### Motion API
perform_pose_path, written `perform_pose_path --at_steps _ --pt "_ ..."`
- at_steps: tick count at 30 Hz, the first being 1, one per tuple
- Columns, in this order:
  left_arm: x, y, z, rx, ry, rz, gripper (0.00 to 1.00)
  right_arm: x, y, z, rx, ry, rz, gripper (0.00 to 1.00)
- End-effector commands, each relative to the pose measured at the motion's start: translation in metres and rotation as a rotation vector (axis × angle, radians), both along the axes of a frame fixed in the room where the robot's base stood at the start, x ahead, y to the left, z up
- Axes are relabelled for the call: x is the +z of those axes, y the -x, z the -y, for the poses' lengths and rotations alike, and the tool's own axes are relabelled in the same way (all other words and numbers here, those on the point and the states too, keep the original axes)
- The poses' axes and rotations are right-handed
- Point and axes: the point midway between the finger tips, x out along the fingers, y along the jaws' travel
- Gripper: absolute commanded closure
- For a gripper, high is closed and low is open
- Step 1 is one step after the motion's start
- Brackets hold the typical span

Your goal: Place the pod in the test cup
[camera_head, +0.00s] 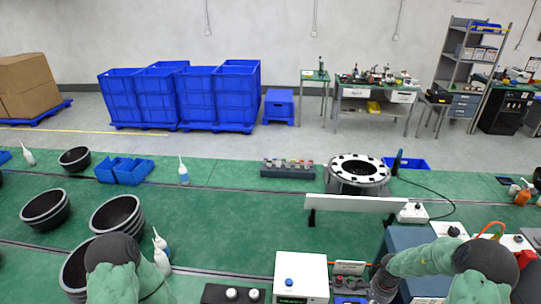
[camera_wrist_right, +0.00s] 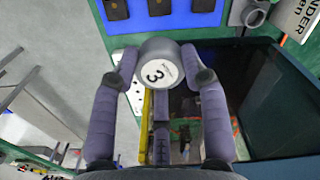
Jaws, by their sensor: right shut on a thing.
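The pod (camera_wrist_right: 158,66) is a grey rounded piece with a white face marked 3, seen in the right wrist view. My right gripper (camera_wrist_right: 159,58) is shut on it, one purple-grey finger on each side. In the head view my right arm reaches in from the right, and its dark wrist (camera_head: 384,276) is low, beside a small blue tray. A grey round cup-like part (camera_wrist_right: 248,12) is at the top right of the wrist view; I cannot tell whether it is the test cup. My left arm shows at the lower left, with its gripper out of view.
A blue tray (camera_wrist_right: 128,27) with dark square slots lies beyond the pod. A dark glossy box (camera_wrist_right: 240,95) is below right. In the head view, a white box with a blue button (camera_head: 301,270) stands left of my right wrist; black bowls (camera_head: 45,209) are at left.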

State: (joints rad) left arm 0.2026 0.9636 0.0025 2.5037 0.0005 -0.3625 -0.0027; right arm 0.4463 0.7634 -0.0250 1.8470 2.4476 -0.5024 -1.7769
Motion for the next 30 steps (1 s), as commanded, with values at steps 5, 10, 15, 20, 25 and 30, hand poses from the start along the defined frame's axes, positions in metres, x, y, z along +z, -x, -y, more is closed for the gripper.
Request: perform_pose_path --at_steps 5,10,15,20,25,30 --pt "0.000 0.000 0.000 0.000 0.000 0.001 1.00 0.016 -0.005 -0.023 0.122 -0.002 0.003 0.87" --pt "0.000 0.000 0.000 0.000 0.000 0.000 1.00 0.036 -0.008 -0.051 0.288 -0.003 0.003 0.87" --pt "0.000 0.000 0.000 0.000 0.000 0.000 1.00 0.066 -0.007 -0.094 0.538 -0.003 0.005 0.87" --pt "0.000 0.000 0.000 0.000 0.000 0.000 1.00 0.097 0.001 -0.140 0.824 -0.001 0.005 0.87" --pt "0.000 0.000 0.000 0.000 0.000 0.000 1.00 0.120 0.012 -0.172 1.044 0.002 0.003 0.87" --pt "0.000 0.000 0.000 0.000 0.000 0.000 1.00 0.136 0.023 -0.196 1.216 0.006 0.002 0.87"
